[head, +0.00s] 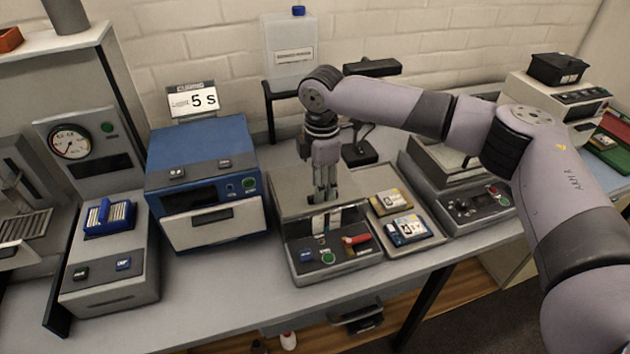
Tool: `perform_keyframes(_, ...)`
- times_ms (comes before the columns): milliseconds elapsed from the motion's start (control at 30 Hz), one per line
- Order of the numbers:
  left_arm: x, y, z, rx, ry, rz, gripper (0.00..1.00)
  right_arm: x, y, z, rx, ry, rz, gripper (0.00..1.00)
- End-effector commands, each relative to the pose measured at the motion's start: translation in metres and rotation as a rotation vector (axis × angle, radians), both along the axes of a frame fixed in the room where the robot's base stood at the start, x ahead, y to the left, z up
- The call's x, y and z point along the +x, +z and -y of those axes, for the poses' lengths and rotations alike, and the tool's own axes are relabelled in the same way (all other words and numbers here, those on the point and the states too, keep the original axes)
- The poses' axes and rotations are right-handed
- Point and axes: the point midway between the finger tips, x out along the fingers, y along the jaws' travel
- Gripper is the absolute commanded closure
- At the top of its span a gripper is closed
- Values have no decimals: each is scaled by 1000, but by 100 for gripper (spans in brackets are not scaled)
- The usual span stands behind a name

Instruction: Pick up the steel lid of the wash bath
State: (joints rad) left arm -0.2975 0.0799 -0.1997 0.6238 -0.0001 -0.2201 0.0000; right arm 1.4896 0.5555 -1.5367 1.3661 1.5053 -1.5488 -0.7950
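The wash bath appears to be the grey bench unit (335,262) in the middle of the table, with a blue and a green button and a red-handled part on its sloped front. A flat steel lid (290,208) seems to cover its top; its handle is hidden or too small to make out. My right gripper (325,198) points straight down over this top, its fingertips at or just above it. The fingers are close together; I cannot tell if they touch or grip anything. My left gripper is not in view.
A blue oven-like unit (205,190) stands left of the bath. A tray (427,243) with labelled packs lies on its right, then an open-topped grey unit (482,207). A white canister (291,50) stands behind on a black stand. A narrow front strip of table is clear.

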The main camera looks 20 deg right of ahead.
Motion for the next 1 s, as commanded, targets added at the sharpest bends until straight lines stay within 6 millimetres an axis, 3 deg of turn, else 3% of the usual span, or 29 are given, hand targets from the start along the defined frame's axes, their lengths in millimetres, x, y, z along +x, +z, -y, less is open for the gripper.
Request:
perform_keyframes(33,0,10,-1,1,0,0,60,2,-3,1,-2,-1,-2,64)
perform_keyframes(200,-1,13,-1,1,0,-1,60,1,-25,0,0,0,-1,64)
perform_keyframes(467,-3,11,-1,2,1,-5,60,2,-28,1,0,0,0,64)
perform_keyframes(1000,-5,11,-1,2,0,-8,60,2,-28,1,0,0,1,100)
